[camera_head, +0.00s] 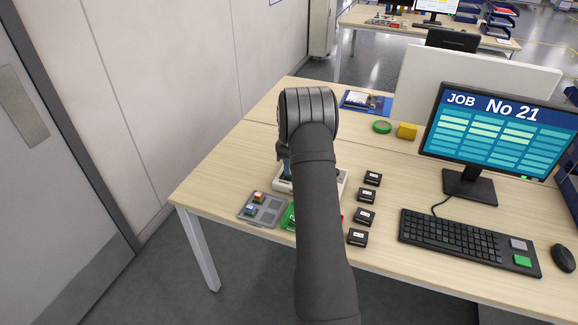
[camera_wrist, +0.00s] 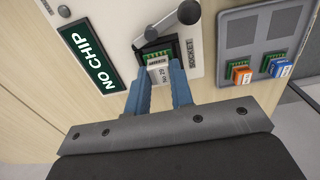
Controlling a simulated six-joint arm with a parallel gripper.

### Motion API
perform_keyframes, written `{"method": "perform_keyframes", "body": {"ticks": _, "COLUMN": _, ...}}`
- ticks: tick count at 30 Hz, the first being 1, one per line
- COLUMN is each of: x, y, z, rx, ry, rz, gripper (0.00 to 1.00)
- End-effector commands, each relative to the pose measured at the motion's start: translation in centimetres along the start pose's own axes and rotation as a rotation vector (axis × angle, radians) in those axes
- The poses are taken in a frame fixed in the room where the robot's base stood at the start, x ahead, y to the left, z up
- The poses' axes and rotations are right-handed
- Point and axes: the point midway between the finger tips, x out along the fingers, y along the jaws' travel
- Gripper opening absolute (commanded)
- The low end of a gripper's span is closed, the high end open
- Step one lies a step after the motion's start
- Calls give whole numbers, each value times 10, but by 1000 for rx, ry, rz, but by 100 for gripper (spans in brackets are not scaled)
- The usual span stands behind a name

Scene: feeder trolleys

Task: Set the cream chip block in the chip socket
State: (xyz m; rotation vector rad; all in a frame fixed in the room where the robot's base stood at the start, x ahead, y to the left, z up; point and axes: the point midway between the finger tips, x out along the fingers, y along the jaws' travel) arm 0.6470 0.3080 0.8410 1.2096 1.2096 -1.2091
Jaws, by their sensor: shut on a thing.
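In the wrist view my gripper (camera_wrist: 159,88) is shut on the cream chip block (camera_wrist: 160,73), held between its two blue fingers. The block has dark print on it. The chip socket (camera_wrist: 158,46), a dark-framed opening with green inside, is right at the far end of the block. The block overlaps the socket's near edge; I cannot tell whether it is inside. The panel around it is marked SOCKET, with a NO CHIP display (camera_wrist: 92,54) to the left. In the head view my arm hides the block, the socket and most of the light device (camera_head: 340,184).
A grey tray (camera_wrist: 234,37) holds an orange block (camera_wrist: 240,75) and a blue block (camera_wrist: 279,68). Several black boxes (camera_head: 366,196) stand right of the device, before the keyboard (camera_head: 465,240).

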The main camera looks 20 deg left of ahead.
Motion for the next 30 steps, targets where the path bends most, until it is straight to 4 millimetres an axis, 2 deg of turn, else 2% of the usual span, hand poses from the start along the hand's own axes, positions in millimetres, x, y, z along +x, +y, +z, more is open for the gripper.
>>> {"method": "perform_keyframes", "body": {"ticks": 26, "x": 8, "y": 0, "z": 0, "rx": 0, "ry": 0, "rz": 0, "gripper": 0}}
{"method": "perform_keyframes", "body": {"ticks": 27, "x": 8, "y": 0, "z": 0, "rx": 0, "ry": 0, "rz": 1, "gripper": 29}}
{"method": "perform_keyframes", "body": {"ticks": 30, "x": 8, "y": 0, "z": 0, "rx": 0, "ry": 0, "rz": 0, "gripper": 46}}
